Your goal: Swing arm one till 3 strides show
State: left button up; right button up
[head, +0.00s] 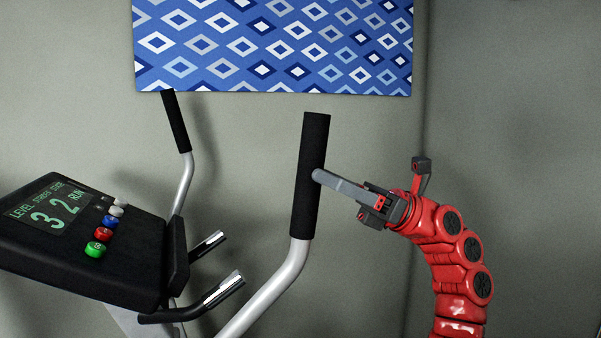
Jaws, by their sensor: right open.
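An elliptical trainer stands here with two swing arms. The nearer swing arm (311,150) has a long black foam grip on a silver bent tube and stands nearly upright. The farther swing arm (177,122) leans left behind the console. The console display (48,208) shows level 3, strides 2 and state RUN. My right gripper (319,177) is open, with its grey fingers at the right side of the nearer black grip. A fingertip overlaps the grip's edge; I cannot tell whether they touch. My left gripper is not in view. No label tells which arm is one.
The black console (120,262) carries several coloured buttons, including green (96,249), red (104,234) and blue (110,222). Two fixed short handles (222,292) stick out beside it. A blue diamond-pattern panel (270,45) hangs on the grey wall behind.

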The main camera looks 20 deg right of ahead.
jog(key=b+v, duration=0.1)
jog(key=v, duration=1.1)
jog(key=shift+d+f+b, duration=0.15)
jog(key=shift+d+b, duration=0.15)
jog(key=shift+b, duration=0.1)
jog(key=shift+a, duration=0.1)
